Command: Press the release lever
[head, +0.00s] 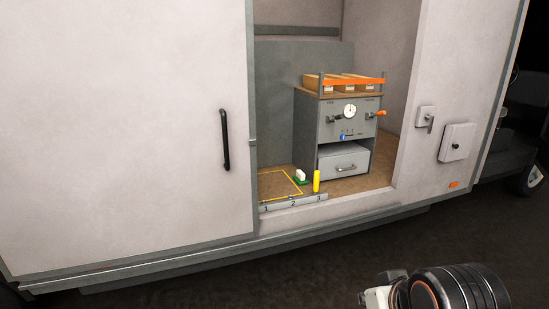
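A grey cabinet (325,136) stands inside the open side door of a van. Its front has a round white dial (350,111), a dark lever (335,119) on the left and an orange-tipped lever (379,113) on the right. A small blue knob (343,136) sits below the dial. Another grey lever handle (431,121) is on a plate on the van's outer wall. The labels are too small to read, so I cannot tell which is the release lever. Part of my arm shows at the bottom right, well apart from the cabinet; no gripper fingers show.
Trays with an orange front bar (357,81) sit on top of the cabinet. A drawer (344,163) is below. A yellow cylinder (316,181) and a white-and-green block (300,176) stand near the numbered sill strip (280,206). The sliding door (130,130) covers the left. The ground in front is clear.

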